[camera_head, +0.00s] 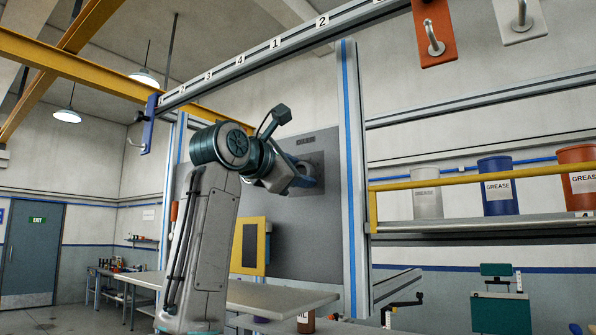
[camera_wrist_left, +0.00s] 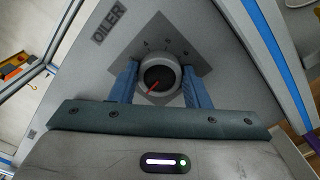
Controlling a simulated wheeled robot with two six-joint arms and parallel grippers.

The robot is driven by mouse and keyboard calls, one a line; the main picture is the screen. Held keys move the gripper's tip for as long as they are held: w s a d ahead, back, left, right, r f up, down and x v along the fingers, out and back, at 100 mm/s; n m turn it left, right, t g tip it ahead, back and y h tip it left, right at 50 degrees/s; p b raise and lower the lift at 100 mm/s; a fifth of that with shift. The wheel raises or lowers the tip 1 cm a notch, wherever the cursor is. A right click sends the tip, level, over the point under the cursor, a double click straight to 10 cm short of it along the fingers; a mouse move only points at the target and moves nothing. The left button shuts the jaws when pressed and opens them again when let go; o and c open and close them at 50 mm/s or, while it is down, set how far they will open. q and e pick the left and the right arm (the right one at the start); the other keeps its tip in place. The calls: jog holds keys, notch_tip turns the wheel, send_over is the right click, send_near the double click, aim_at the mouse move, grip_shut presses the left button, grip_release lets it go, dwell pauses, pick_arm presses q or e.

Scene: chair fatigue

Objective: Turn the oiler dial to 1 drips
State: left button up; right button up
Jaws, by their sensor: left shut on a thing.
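The oiler dial (camera_wrist_left: 158,78) is a round knob with a light rim, a dark face and a red pointer. In the left wrist view the pointer slants toward the lower left. The dial sits on a grey plate (camera_wrist_left: 205,65) with several small marks, too small to read surely. The OILER label (camera_wrist_left: 107,22) is on the grey panel (camera_head: 283,230). My left gripper (camera_wrist_left: 160,68) has its blue fingers on both sides of the dial, shut on it. In the head view my left gripper (camera_head: 304,180) is at the plate and mostly hides the dial. My right gripper is not in view.
A blue-striped upright post (camera_head: 352,180) stands just right of the panel. A table (camera_head: 270,296) lies below it. A yellow-edged shelf (camera_head: 480,181) at right holds several grease buckets (camera_head: 498,190). A rail (camera_head: 280,48) with numbered tags runs overhead.

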pick_arm(q)
jog(key=shift+w+f+n, duration=0.1)
jog(key=shift+f+n, duration=0.15)
jog(key=shift+n, duration=0.35)
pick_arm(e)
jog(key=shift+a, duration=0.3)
pick_arm(q)
jog(key=o, duration=1)
jog(key=shift+a+r, duration=0.1)
jog(key=shift+r, duration=0.05)
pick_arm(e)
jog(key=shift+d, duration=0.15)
pick_arm(q)
jog(key=b+v, duration=0.4)
jog(key=v, duration=0.7)
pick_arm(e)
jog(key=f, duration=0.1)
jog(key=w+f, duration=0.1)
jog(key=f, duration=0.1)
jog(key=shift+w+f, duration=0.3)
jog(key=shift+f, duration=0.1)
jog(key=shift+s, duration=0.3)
